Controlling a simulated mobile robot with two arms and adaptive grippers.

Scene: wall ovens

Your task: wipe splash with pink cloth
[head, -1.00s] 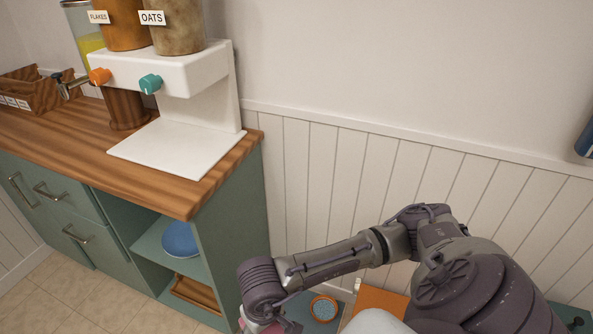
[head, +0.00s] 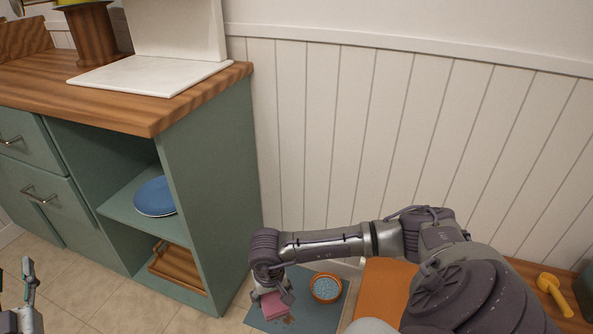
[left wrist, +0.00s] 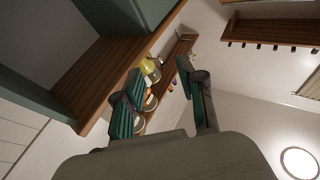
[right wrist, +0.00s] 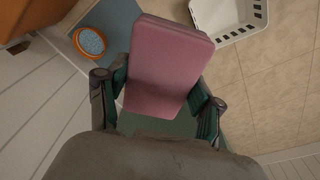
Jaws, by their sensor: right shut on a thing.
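The pink cloth (head: 279,305) is a folded pad held in my right gripper (head: 268,284), over the blue-grey mat (head: 336,309) on the floor. In the right wrist view the cloth (right wrist: 168,60) sits between the two fingers. Small brown marks, which look like the splash (head: 289,319), show on the mat beside the cloth; the cloth may hide more of them. I cannot tell whether the cloth touches the mat. My left gripper (head: 28,283) is at the lower left of the head view; its fingers are apart and empty in the left wrist view (left wrist: 158,85).
An orange bowl of blue pellets (head: 326,288) stands on the mat close to my right gripper. A green cabinet (head: 212,190) with open shelves stands to the left. A white basket (right wrist: 228,18) is on the tiled floor. An orange panel (head: 383,290) lies right of the bowl.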

